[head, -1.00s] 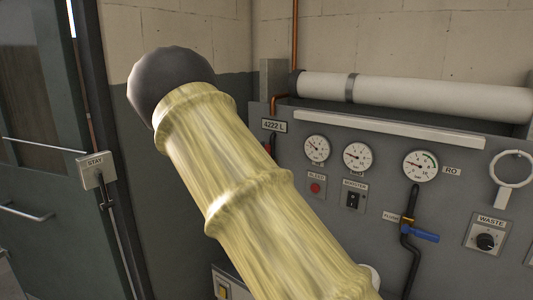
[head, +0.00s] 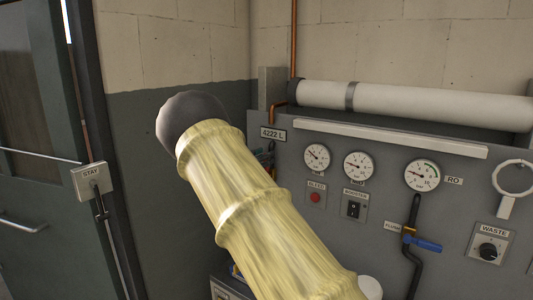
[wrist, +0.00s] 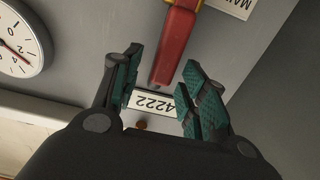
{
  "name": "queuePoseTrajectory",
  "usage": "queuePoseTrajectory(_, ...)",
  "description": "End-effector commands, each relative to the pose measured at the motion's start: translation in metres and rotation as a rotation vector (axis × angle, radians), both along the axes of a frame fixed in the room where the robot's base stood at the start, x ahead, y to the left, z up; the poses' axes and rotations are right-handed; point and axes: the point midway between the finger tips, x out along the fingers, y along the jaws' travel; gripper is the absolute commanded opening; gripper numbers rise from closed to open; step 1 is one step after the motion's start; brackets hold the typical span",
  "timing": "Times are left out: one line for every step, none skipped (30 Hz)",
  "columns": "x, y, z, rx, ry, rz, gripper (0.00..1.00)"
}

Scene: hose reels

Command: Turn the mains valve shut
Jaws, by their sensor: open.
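The mains valve shows in the wrist view as a red lever (wrist: 176,45) with a bit of yellow at its upper end. A white label (wrist: 232,4), partly cut off and upside down, sits beside it. My gripper (wrist: 163,62) is open, with a teal-padded finger on either side of the lever's lower end. I see no clear contact with either finger. In the head view my arm covers most of the valve's area, and my gripper is hidden.
The 4222 L plate (head: 273,134) is on the grey panel, below the lever's end in the wrist view. Gauges (head: 358,166), a blue flush lever (head: 427,245) and a waste knob (head: 488,251) lie to the right. A white cylinder (head: 430,103) runs above.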

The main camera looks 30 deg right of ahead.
Motion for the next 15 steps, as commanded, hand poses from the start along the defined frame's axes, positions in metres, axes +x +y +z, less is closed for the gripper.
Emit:
queuePoseTrajectory(0.002,-0.005,0.001,0.001,0.001,0.000,0.43)
queuePoseTrajectory(0.003,-0.007,0.001,0.001,0.001,0.001,0.43)
queuePoseTrajectory(0.005,-0.009,0.001,0.001,0.000,0.001,0.43)
queuePoseTrajectory(0.005,-0.011,0.000,0.001,0.000,0.001,0.43)
queuePoseTrajectory(0.006,-0.012,0.000,0.001,0.001,0.001,0.43)
queuePoseTrajectory(0.007,-0.013,0.000,0.001,0.001,0.001,0.43)
queuePoseTrajectory(0.007,-0.014,0.000,0.001,0.001,0.002,0.43)
queuePoseTrajectory(0.007,-0.015,-0.001,0.001,0.001,0.002,0.43)
queuePoseTrajectory(0.007,-0.015,-0.001,0.001,0.001,0.002,0.43)
queuePoseTrajectory(0.008,-0.015,-0.001,0.001,0.001,0.002,0.43)
queuePoseTrajectory(0.008,-0.015,-0.001,0.001,0.001,0.002,0.43)
queuePoseTrajectory(0.008,-0.015,-0.001,0.001,0.001,0.002,0.43)
queuePoseTrajectory(0.008,-0.015,-0.001,0.001,0.001,0.002,0.43)
queuePoseTrajectory(0.008,-0.015,-0.001,0.001,0.001,0.002,0.43)
queuePoseTrajectory(0.008,-0.015,-0.001,0.001,0.001,0.002,0.43)
